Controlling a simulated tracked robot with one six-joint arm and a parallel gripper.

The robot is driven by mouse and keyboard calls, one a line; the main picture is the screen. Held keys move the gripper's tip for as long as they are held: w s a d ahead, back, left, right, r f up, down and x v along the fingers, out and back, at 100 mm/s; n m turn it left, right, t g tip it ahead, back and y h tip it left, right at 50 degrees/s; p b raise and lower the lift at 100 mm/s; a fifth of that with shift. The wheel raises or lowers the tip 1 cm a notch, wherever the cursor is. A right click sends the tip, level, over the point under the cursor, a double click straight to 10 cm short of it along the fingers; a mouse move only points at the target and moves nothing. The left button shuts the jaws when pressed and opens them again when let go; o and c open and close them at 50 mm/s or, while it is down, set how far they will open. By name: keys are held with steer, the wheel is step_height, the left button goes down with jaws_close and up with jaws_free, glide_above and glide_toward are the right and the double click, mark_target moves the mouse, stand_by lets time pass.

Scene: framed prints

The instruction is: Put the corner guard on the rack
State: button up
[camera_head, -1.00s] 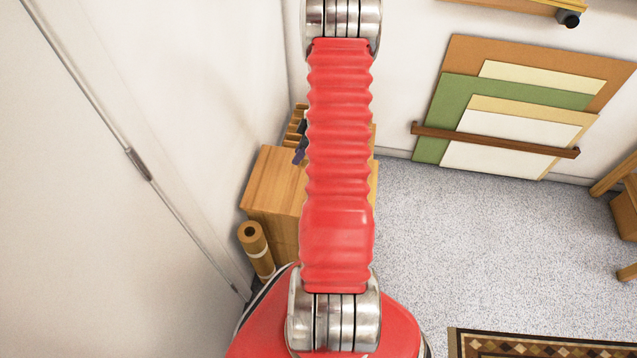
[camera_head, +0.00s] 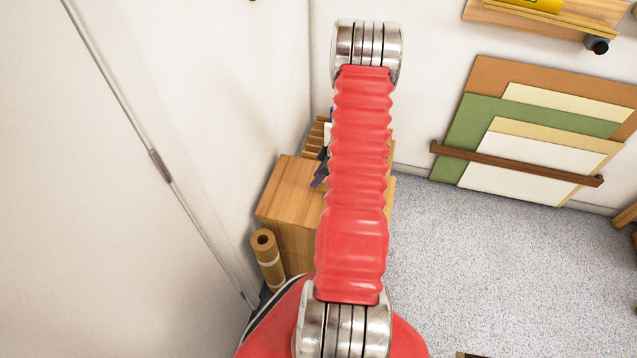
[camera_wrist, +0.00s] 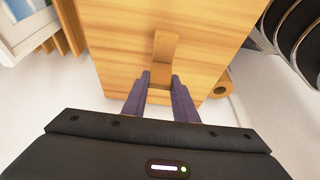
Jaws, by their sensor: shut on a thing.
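My gripper (camera_wrist: 164,92) is shut on a small tan wooden piece, which looks like the corner guard (camera_wrist: 165,48). The piece sticks out beyond the dark purple fingers, above or against the wooden cabinet top; I cannot tell whether it touches. In the head view, only a bit of my gripper (camera_head: 320,174) shows beside my red arm, and the guard is hidden. A slatted wooden rack (camera_head: 314,138) stands at the back of the cabinet, partly behind my arm. Its slats (camera_wrist: 68,28) show at upper left in the wrist view.
The wooden cabinet (camera_head: 285,195) stands in the corner, with a brown paper roll (camera_head: 266,256) at its left front. Coloured boards (camera_head: 530,130) lean on the back wall behind a brown rail (camera_head: 515,163). A wooden shelf (camera_head: 550,22) hangs above.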

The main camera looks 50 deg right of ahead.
steer(key=shift+f, duration=1.8)
steer(key=shift+f, duration=0.1)
steer(key=o, duration=1)
steer(key=v, duration=1.2)
